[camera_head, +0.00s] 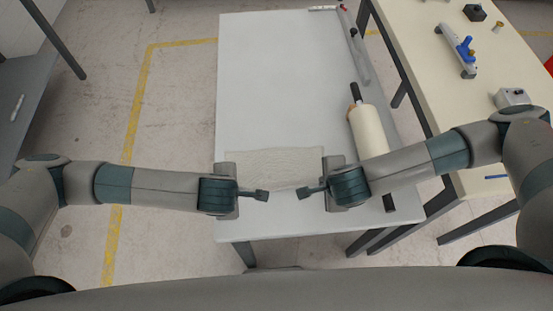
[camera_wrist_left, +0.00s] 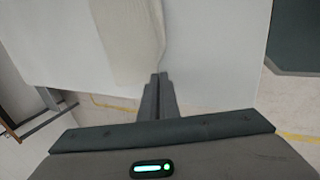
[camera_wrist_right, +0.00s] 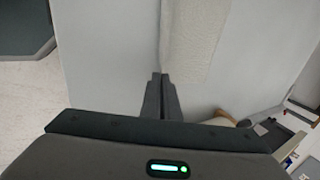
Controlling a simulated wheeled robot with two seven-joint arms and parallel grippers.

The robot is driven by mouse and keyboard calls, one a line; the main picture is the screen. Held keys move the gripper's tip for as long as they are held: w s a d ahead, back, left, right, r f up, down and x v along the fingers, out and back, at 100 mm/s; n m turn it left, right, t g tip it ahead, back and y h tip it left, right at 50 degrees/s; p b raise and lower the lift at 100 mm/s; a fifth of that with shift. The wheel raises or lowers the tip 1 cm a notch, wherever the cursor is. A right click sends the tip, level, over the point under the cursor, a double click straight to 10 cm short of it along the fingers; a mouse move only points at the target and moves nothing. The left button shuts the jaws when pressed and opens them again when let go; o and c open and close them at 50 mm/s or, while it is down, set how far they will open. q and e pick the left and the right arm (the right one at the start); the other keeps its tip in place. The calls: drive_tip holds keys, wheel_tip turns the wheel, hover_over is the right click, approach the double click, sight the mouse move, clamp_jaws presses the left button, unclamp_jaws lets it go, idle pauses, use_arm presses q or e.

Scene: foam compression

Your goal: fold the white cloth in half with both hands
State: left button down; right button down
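The white cloth (camera_head: 275,165) lies on the white table, near its front edge, slightly wrinkled. My left gripper (camera_head: 264,195) and right gripper (camera_head: 302,194) point at each other at the cloth's front edge, a short gap apart. In the left wrist view the fingers (camera_wrist_left: 158,82) are closed together at the edge of the cloth (camera_wrist_left: 125,40). In the right wrist view the fingers (camera_wrist_right: 160,82) are likewise closed at the edge of the cloth (camera_wrist_right: 192,45). A strip of cloth along that edge looks raised at the fingertips; the pinch itself is small and partly hidden.
The white table (camera_head: 270,60) is clear behind the cloth. A cream roller with a dark handle (camera_head: 369,130) lies right of the cloth, close to my right arm. A cream side table (camera_head: 425,50) at right holds a blue-and-grey tool (camera_head: 460,48) and a small grey box (camera_head: 513,98).

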drive_tip(key=shift+d, duration=0.1)
use_arm(q)
drive_tip(key=c, duration=1.7)
unclamp_jaws()
use_arm(e)
drive_tip(key=c, duration=1.7)
unclamp_jaws()
